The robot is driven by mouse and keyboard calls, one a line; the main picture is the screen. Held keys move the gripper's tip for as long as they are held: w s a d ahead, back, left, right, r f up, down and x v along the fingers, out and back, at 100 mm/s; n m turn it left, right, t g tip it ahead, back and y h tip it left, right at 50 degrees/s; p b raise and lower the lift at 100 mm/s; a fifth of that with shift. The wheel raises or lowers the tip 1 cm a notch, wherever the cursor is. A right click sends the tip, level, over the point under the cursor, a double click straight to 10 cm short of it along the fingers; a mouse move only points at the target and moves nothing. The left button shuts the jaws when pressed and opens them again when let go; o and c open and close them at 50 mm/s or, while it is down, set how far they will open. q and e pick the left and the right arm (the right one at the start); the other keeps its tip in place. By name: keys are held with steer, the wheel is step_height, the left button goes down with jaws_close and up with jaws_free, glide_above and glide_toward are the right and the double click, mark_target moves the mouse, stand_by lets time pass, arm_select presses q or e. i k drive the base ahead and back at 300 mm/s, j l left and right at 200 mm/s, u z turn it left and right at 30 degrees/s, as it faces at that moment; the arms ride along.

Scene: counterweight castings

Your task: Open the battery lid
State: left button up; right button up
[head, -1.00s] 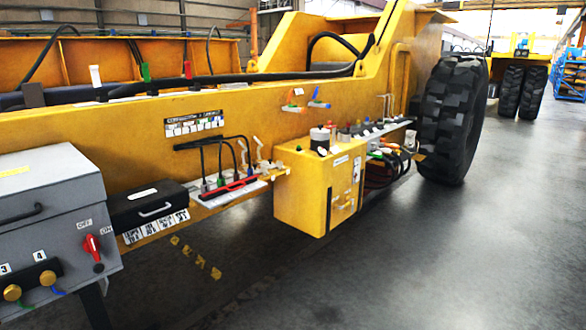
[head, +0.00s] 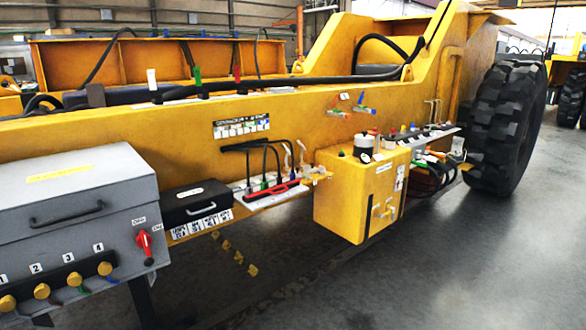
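A grey box (head: 67,237) with a closed, sloping lid (head: 67,192) stands at the lower left of the head view. The lid has a dark handle (head: 67,214) and a yellow label. A smaller black case (head: 188,199) with a silver handle (head: 201,209) sits to its right on a ledge and looks closed. No readable label shows which of these is the battery lid. Neither of my grippers is in view.
The grey box's front has a red OFF/ON switch (head: 144,241) and several numbered brass knobs (head: 41,291). A yellow tank (head: 358,195), a red-handled tool (head: 272,192) and a big tyre (head: 508,125) lie further right. The floor (head: 440,270) in front is clear.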

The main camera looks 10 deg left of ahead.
mark_target(38, 195)
steer(key=u, duration=1.55)
